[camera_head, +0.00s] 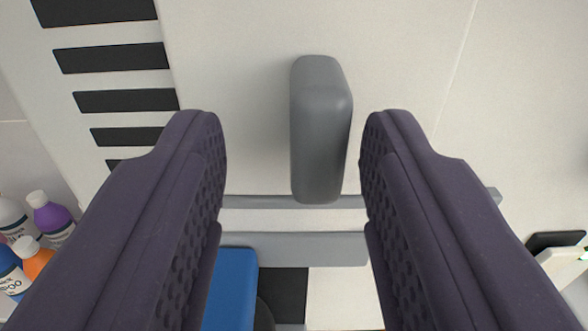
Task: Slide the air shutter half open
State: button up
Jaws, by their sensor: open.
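The air shutter is a white panel (240,60) with a grey upright handle (321,130) standing out from it. Black slots (110,58) show in a column at the left of the panel. A grey rail (262,202) runs across below, behind the handle's lower end. My gripper (292,140) is open, with one dark purple finger on each side of the handle. Gaps show between the handle and both fingers, and the right gap looks narrower. My fingers hide parts of the rail and the panel's lower area.
Several bottles (50,215) with purple, orange, blue and white colours stand at the lower left. A blue object (232,285) lies below the rails, beside a dark patch. A small black item (555,241) is at the lower right.

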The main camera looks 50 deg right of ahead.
jog(key=v, duration=0.5)
jog(key=shift+s+a+b, duration=0.25)
jog(key=shift+s+b, duration=0.05)
jog(key=x, duration=0.7)
jog(key=shift+d, duration=0.5)
jog(key=shift+c, duration=0.3)
grip_shut()
